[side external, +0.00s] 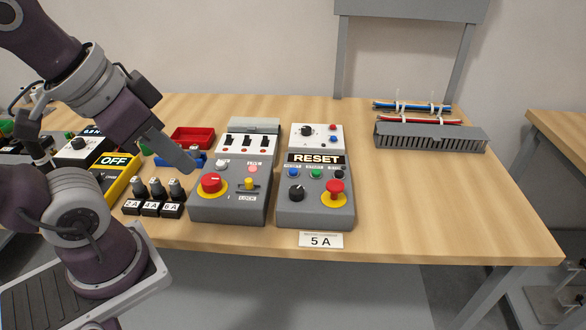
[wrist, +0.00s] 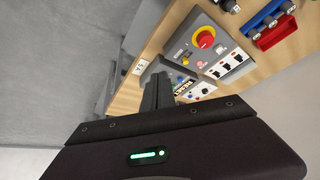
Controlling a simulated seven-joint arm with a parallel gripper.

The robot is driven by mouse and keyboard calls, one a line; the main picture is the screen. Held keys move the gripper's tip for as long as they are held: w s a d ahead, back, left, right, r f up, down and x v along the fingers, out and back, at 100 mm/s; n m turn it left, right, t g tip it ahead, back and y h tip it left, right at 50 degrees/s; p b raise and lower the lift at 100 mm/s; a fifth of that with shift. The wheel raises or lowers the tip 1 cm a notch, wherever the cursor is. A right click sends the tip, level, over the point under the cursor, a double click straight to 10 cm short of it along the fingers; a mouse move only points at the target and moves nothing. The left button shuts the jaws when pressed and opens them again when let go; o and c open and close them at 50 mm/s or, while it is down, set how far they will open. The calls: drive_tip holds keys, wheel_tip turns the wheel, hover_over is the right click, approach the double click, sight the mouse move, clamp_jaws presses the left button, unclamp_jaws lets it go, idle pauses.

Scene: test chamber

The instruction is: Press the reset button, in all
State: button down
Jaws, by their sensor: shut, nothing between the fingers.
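A grey control box (side external: 316,205) on the table carries a RESET sign (side external: 316,159). A black knob (side external: 296,193) and a red mushroom button (side external: 335,187) on yellow sit lower. My gripper (side external: 190,165) is shut and empty, above the left edge of the neighbouring box in the side view. In the wrist view my gripper's fingers (wrist: 158,84) partly hide the RESET box (wrist: 184,90).
A second grey box (side external: 228,208) with a red mushroom button (side external: 211,184) and LOCK label stands left of it. Small black blocks (side external: 153,208), red and blue bins (side external: 193,137) and a yellow OFF device (side external: 114,165) lie further left. A cable duct (side external: 430,137) is back right. Table right is clear.

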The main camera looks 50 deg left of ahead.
drive_tip(key=w+a+r+m+t+y, duration=0.3)
drive_tip(key=w+a+m, duration=0.4)
drive_tip(key=w, duration=0.4)
drive_tip(key=m+g+h, duration=0.1)
drive_tip(key=m+h, duration=0.7)
drive_tip(key=m, duration=1.9)
hover_over(289, 172)
wheel_tip(289, 172, down, 9)
drive_tip(key=shift+a, duration=0.1)
drive_tip(key=shift+f, duration=4.35)
drive_tip(key=shift+f, duration=0.1)
drive_tip(key=shift+f, duration=0.3)
